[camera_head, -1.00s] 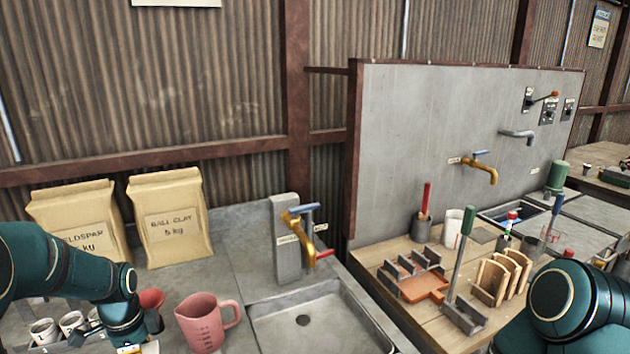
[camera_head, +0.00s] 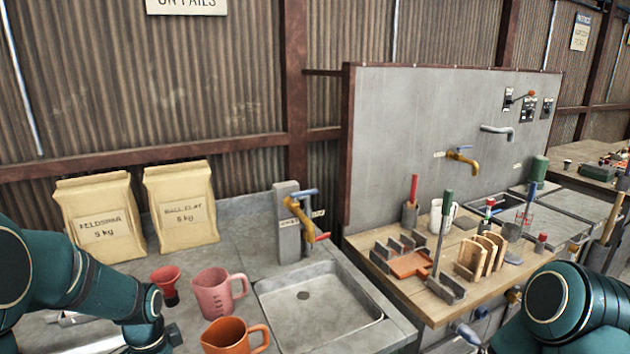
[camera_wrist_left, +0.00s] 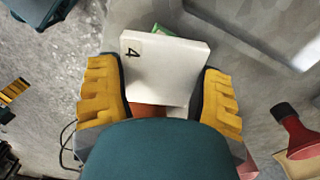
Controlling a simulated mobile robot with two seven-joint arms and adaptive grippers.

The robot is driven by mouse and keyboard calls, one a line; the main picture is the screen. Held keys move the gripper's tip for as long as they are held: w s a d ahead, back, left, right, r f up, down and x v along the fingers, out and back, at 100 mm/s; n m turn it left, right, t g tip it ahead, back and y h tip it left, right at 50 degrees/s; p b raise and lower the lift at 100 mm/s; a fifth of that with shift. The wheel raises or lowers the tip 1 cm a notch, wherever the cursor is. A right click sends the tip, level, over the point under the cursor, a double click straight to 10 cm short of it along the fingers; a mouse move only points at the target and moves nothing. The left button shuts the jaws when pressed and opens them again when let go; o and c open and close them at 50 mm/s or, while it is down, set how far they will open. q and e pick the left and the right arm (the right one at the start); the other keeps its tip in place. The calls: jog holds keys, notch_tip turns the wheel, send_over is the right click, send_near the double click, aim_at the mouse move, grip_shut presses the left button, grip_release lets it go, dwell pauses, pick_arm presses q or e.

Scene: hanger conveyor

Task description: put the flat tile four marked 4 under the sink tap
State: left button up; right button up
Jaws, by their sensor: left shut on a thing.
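In the left wrist view, a white flat tile (camera_wrist_left: 172,78) with a black 4 near its upper left corner stands between the yellow fingers of my left gripper (camera_wrist_left: 165,97), which is shut on it. In the head view my left forearm comes in at the lower left, and neither its fingers nor the tile shows. The grey sink (camera_head: 340,322) is an empty basin with a round drain, right of centre. Its yellow tap (camera_head: 299,213) with a blue handle rises from a grey block behind the basin. My right gripper is out of view.
A red funnel (camera_head: 166,285), a pink jug (camera_head: 213,294) and an orange mug (camera_head: 233,338) stand left of the sink. Paper sacks (camera_head: 98,222) are behind. A wooden bench (camera_head: 418,298) with racks and tools is to the right. A second yellow tap (camera_head: 461,160) is on the grey panel.

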pick_arm(q)
jog(key=s+d+f+n, duration=0.1)
jog(key=d+f+n, duration=0.1)
jog(key=d+n, duration=0.2)
jog(key=s+d+f+n, duration=0.1)
jog(key=d+f+n, duration=0.2)
jog(key=d, duration=0.8)
jog(key=shift+d+f+n, duration=0.2)
jog(key=shift+f+n, duration=0.1)
jog(key=shift+n, duration=0.7)
